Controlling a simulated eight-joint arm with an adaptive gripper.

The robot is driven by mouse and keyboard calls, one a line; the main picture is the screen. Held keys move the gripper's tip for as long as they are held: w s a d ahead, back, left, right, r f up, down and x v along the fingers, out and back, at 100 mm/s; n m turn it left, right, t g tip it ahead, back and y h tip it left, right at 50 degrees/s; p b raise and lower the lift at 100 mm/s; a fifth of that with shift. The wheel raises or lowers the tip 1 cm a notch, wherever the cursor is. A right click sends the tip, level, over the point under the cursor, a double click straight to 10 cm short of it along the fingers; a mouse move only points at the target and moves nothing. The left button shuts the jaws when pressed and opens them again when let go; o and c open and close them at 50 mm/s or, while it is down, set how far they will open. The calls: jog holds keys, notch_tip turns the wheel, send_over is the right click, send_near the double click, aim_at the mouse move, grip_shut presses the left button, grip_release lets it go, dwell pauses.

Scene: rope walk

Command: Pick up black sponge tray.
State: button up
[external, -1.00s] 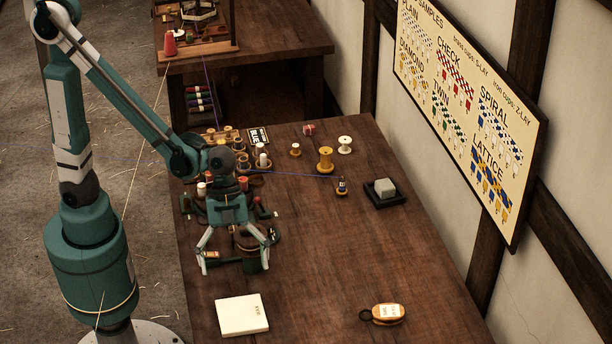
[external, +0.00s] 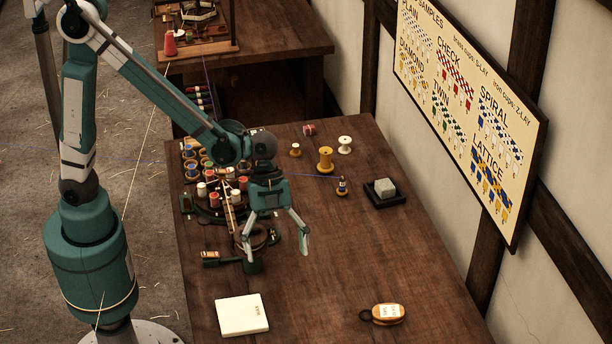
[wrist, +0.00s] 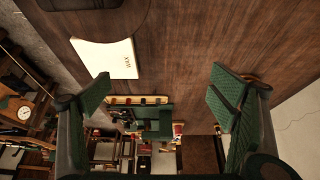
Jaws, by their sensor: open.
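The black sponge tray (external: 384,199) lies flat on the right side of the table in the external view. A grey sponge block (external: 385,187) sits in it. My gripper (external: 276,257) is open and empty above the table, to the left of the tray and nearer the camera. Its fingers are spread wide and point down. In the wrist view my gripper (wrist: 160,97) shows its two green finger pads wide apart with nothing between them. The tray is not in the wrist view.
Left of my gripper stands a round stand with several bobbins (external: 213,180). Spools (external: 325,160) and a small blue bottle-like bobbin (external: 341,186) stand near the tray. A white block (external: 242,315) and a wooden tagged piece (external: 386,314) lie in front. The table's middle right is clear.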

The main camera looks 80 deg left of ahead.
jog(key=w+a+p, duration=0.1)
jog(key=w+a, duration=0.2)
jog(key=w, duration=0.5)
jog(key=w+a, duration=0.3)
jog(key=w, duration=0.4)
jog(key=n+y+p, duration=0.1)
jog(key=p, duration=0.2)
send_over(385, 183)
jog(key=a, duration=0.3)
jog(key=f, duration=0.4)
jog(key=shift+s+d+f, duration=0.25)
jog(key=shift+f, duration=0.05)
jog(key=shift+x, duration=1.3)
jog(key=shift+d+f, duration=0.1)
jog(key=shift+f, duration=0.05)
jog(key=shift+b+x, duration=0.5)
jog(key=shift+x, duration=1.95)
